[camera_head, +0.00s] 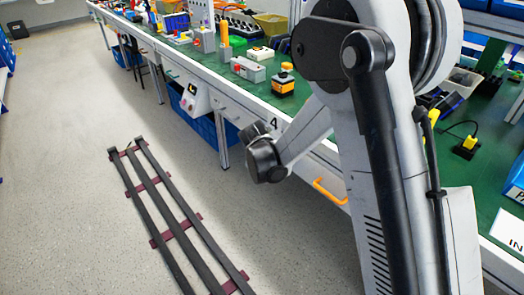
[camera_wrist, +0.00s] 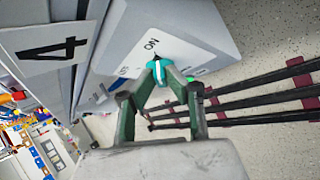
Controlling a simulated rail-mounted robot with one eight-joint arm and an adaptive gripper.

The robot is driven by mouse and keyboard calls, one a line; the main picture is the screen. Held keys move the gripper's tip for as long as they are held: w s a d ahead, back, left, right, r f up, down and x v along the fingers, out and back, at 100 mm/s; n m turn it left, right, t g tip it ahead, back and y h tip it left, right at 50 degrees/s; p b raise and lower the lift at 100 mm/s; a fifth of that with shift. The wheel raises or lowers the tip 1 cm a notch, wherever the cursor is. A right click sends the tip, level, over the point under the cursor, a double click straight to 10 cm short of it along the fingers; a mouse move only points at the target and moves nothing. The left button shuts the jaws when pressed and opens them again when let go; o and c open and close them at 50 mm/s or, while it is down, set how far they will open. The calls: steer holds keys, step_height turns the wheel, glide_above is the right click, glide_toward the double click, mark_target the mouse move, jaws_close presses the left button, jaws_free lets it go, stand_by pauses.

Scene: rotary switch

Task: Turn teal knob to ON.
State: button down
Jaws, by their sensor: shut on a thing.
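The teal knob (camera_wrist: 161,63) sits on the face of a light grey box (camera_wrist: 187,25) in the wrist view. My gripper (camera_wrist: 160,70) is shut on the knob, with a finger on each side of it. The fingers hide part of the knob. An "ON" label (camera_wrist: 151,43) shows on the box face just above the knob, turned in the picture. Another marking to the left of the knob is partly hidden and cannot be read. In the head view my gripper and the knob cannot be made out.
A small green part (camera_wrist: 191,79) shows beside the right finger. A plate marked 4 (camera_wrist: 52,48) is at the left. Dark floor rails (camera_head: 175,215) lie on open floor. The long green-topped bench (camera_head: 235,85) carries several items, with an orange handle (camera_head: 329,192) along its front.

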stand_by(0.4)
steer(key=c, duration=1.7)
jaws_free()
steer(key=shift+w+f, duration=0.1)
steer(key=shift+c, duration=0.2)
steer(key=v, duration=1.2)
